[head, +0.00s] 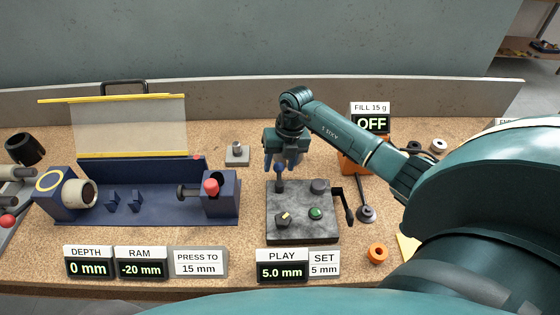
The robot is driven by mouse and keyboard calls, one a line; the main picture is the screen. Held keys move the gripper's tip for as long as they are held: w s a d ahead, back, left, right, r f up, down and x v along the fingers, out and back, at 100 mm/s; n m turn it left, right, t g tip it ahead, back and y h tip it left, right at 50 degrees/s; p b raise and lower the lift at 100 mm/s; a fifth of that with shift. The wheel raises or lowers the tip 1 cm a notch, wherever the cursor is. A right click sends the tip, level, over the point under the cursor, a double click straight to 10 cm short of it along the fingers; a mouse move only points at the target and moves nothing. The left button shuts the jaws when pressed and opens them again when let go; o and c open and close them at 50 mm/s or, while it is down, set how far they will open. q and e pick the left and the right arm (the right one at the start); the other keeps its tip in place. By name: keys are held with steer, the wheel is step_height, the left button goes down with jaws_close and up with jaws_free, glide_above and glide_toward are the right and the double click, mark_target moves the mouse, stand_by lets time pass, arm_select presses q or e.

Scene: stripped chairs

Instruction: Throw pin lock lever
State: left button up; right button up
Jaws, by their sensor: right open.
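A dark fixture block (300,232) stands at the middle front of the bench. A short lever with a blue ball knob (280,170) rises from its back left corner; I take it for the pin lock lever, though no label shows. My right gripper (282,162) points down over this knob, its fingers open and just around or beside it. I cannot tell whether they touch it. The gripper partly hides the knob. The block also carries a dial with a yellow mark (283,218), a green button (315,213) and a grey cylinder (318,186). My left gripper is not in view.
A black crank handle (348,208) is at the block's right side. The PLAY display (282,270) reads 5.0 mm, beside a SET 5 mm sign (324,264). A blue press (160,212) with a clear guard stands left. An orange ring (377,252) lies right.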

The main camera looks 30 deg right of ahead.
steer(key=shift+c, duration=0.2)
jaws_close()
stand_by(0.4)
